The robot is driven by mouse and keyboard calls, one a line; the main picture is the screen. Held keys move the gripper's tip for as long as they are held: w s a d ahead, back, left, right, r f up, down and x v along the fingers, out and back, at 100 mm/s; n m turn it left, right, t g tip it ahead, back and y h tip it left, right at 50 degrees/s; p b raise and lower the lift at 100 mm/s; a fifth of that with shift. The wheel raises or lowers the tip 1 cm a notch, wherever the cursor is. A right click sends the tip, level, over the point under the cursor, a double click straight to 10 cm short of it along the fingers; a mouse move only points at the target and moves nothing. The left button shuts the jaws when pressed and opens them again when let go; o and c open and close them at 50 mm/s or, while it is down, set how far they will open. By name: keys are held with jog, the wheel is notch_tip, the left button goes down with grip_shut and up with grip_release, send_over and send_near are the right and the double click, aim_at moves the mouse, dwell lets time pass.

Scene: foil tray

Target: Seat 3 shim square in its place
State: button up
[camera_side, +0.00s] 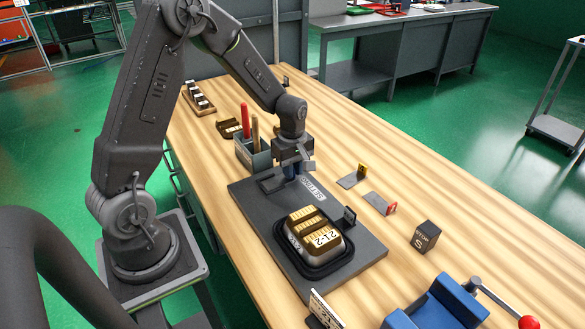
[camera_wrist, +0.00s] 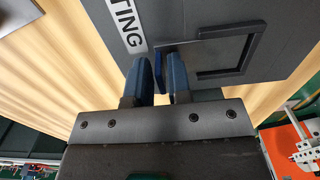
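My gripper (camera_side: 290,172) is low over the far end of the dark setting plate (camera_side: 245,206). In the wrist view its two blue fingers (camera_wrist: 164,75) stand close together on either side of an upright blue tab (camera_wrist: 159,70). I cannot tell whether they press on it. The tab borders a flat grey shim square (camera_wrist: 210,57), which lies at a raised dark corner frame (camera_wrist: 252,50). Whether it sits flush there is unclear. In the side view my gripper mostly hides this shim. A yellow-tabbed shim (camera_side: 351,181) and a red-tabbed shim (camera_side: 377,202) lie on the table.
A foil tray marked 21-2 (camera_side: 326,238) sits in a black holder at the plate's near end, beside a small upright black piece (camera_side: 350,215). A dark block (camera_side: 426,237), a blue fixture (camera_side: 440,305) and a tool box (camera_side: 258,160) stand around it. The table's right side is mostly clear.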

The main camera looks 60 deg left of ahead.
jog(key=shift+r, duration=0.15)
jog(key=shift+r, duration=2.15)
jog(key=shift+o, duration=0.3)
jog(key=o, duration=0.5)
jog(key=shift+r, duration=2)
